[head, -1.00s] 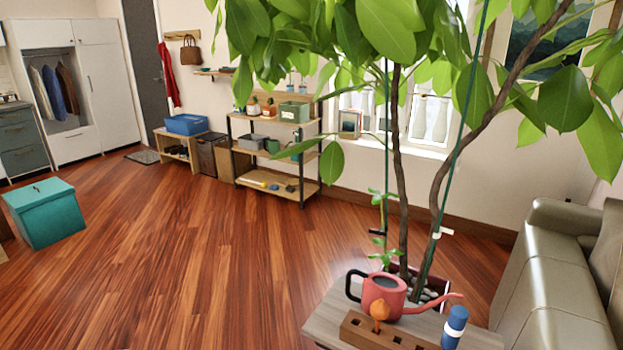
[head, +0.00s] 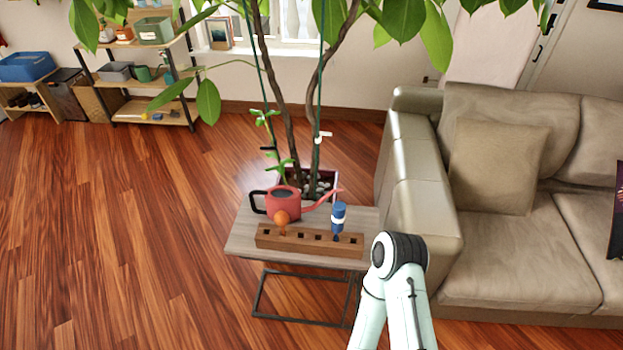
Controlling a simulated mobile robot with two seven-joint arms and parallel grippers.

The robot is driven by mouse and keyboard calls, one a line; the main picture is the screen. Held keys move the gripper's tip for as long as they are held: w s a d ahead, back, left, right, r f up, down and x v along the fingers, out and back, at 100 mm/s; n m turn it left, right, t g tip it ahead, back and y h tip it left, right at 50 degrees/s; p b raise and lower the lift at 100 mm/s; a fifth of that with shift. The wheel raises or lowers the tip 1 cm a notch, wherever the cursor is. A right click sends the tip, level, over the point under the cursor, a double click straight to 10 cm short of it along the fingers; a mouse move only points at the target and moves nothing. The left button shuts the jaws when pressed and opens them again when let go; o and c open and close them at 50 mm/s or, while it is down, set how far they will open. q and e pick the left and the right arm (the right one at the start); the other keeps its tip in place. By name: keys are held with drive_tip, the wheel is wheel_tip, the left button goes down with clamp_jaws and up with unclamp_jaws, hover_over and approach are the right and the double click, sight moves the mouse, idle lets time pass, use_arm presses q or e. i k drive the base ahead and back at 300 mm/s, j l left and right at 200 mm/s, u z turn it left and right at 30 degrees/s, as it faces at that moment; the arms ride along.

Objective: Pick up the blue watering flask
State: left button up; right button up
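The blue watering flask (head: 338,219), with a white band around its middle, stands upright at the right part of a brown wooden block with holes (head: 291,241). Its lower tip appears to sit in one of the holes. The block lies along the front of a small grey-topped side table (head: 243,234). One of my arms rises from the bottom edge, just right of the table, apart from the flask. Its white links and dark round joint show, but no gripper fingers do. Neither of my grippers is in view.
A red watering can (head: 284,203) stands behind the block, its spout reaching behind the flask. An orange bulb-shaped item (head: 281,218) stands at the block's left. A potted tree (head: 284,110) rises behind the table. A beige sofa (head: 411,195) is at right. Floor at left is clear.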

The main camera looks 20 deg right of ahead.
sight(339, 208)
drive_tip(key=i+l, duration=0.1)
drive_tip(key=l, duration=1.95)
drive_tip(key=i+z, duration=0.05)
